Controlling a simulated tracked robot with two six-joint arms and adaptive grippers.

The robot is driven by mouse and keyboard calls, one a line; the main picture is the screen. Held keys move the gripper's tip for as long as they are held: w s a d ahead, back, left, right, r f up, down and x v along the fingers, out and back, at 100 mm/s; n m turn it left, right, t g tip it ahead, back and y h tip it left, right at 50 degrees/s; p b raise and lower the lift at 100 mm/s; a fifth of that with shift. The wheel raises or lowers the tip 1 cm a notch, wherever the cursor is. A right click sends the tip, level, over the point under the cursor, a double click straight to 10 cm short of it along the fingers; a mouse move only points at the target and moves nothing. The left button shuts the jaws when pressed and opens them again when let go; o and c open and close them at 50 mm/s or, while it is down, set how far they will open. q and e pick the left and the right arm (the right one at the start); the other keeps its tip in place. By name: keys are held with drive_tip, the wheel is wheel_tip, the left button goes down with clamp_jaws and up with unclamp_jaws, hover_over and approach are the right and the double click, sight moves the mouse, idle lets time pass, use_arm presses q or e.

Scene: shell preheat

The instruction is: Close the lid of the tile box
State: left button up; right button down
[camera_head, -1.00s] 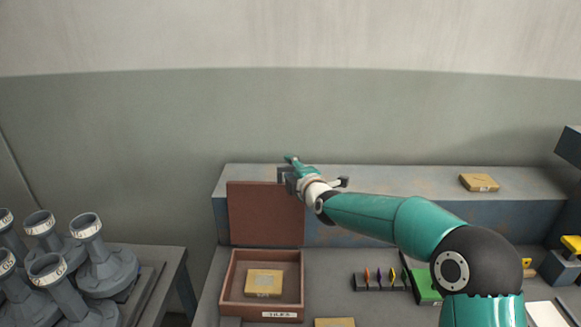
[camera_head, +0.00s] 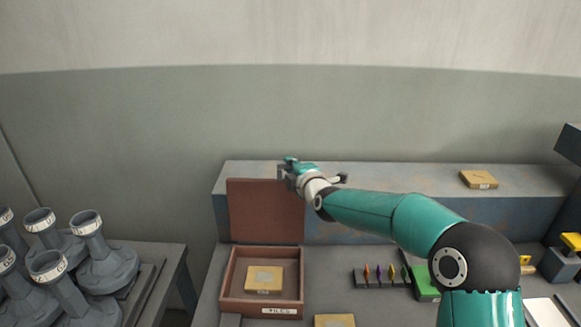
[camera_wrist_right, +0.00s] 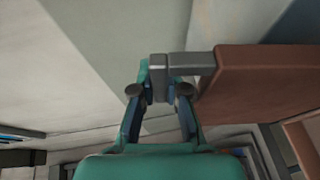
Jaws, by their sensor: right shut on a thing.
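The tile box (camera_head: 227,285) is an open reddish-brown box with a white label on its front, and a tan tile (camera_head: 263,280) lies inside. Its lid (camera_head: 262,211) stands upright at the back of the box. In the right wrist view the brown lid (camera_wrist_right: 262,85) has a grey bar handle (camera_wrist_right: 190,64) sticking out from its edge. My right gripper (camera_head: 288,174) is at the lid's upper right corner. In the right wrist view its fingers (camera_wrist_right: 160,92) are shut on the end of the handle. My left gripper is not in view.
A grey-blue raised ledge (camera_head: 400,176) runs behind the lid, with a tan tile (camera_head: 479,179) on it. A rack of coloured pieces (camera_head: 380,278) and a green block (camera_head: 421,284) stand to the right. Grey flanged pipes (camera_head: 100,262) stand on the left table. Another tile (camera_head: 334,321) lies in front.

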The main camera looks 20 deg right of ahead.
drive_tip(key=s+a+f+n+t+b, duration=0.1)
drive_tip(key=s+a+t+b, duration=0.1)
drive_tip(key=s+b, duration=0.5)
drive_tip(key=s+a+f+n+t+y+b, duration=0.1)
drive_tip(key=s+t+b, duration=0.3)
drive_tip(key=b, duration=1.4)
drive_tip(key=s+a+n, duration=0.1)
drive_tip(key=s, duration=0.1)
drive_tip(key=shift+s+y, duration=0.3)
drive_tip(key=shift+s, duration=0.1)
drive_tip(key=c, duration=1.2)
unclamp_jaws()
drive_tip(key=shift+w, duration=0.1)
drive_tip(key=shift+c, duration=0.2)
drive_tip(key=shift+o, duration=0.4)
